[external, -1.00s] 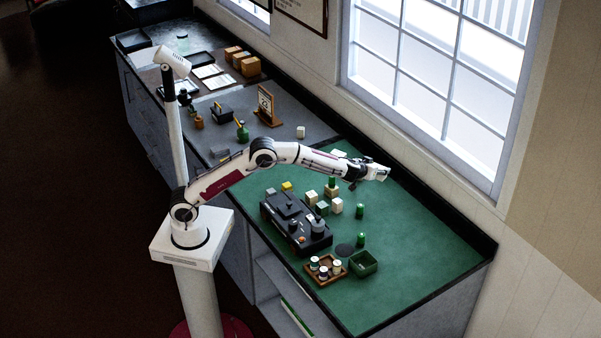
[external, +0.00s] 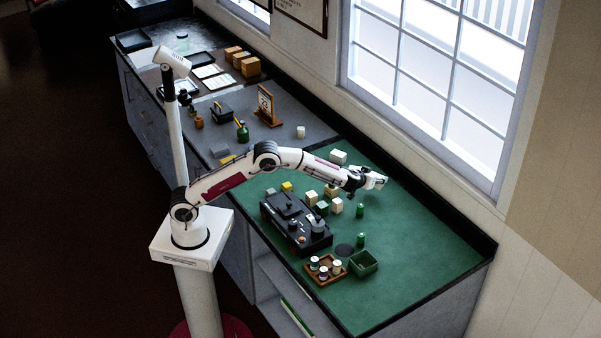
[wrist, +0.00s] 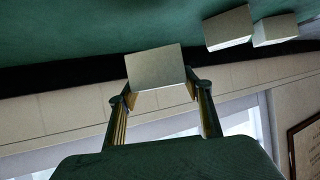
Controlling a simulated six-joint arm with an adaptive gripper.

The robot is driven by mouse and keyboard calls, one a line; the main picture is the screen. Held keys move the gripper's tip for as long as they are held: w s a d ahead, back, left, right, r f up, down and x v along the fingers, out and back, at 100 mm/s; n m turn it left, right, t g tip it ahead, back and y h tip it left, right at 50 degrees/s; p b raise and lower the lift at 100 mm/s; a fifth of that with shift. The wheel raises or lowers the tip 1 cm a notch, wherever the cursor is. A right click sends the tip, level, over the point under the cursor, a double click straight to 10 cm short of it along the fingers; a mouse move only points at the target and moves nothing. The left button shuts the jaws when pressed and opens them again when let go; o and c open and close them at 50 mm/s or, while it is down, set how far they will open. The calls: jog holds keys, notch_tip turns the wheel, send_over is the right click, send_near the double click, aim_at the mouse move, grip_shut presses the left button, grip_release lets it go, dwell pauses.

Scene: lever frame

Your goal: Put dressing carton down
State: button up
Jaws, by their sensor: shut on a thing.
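My gripper (external: 368,178) is shut on a pale, box-shaped dressing carton (wrist: 155,68), which sits between the two fingertips in the wrist view. In the external view the carton (external: 377,181) is at the end of my arm, in the air above the far side of the green mat (external: 430,240). The wrist view looks along the gripper (wrist: 160,105) toward the mat's edge and the wall. The carton's far side is hidden.
Two pale boxes (wrist: 228,27) (wrist: 275,30) stand beyond the carton in the wrist view. A white box (external: 338,157) stands near the wall. Small blocks (external: 322,207), a black device (external: 290,222), green bottles and a green bin (external: 363,264) are nearby. The mat's right part is clear.

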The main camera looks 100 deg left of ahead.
jog(key=shift+f, duration=0.65)
jog(key=shift+f, duration=1.85)
jog(key=shift+f, duration=0.15)
jog(key=o, duration=1)
jog(key=shift+d+r, duration=0.3)
jog(key=shift+r, duration=0.05)
jog(key=v, duration=1.1)
jog(key=shift+s, duration=0.15)
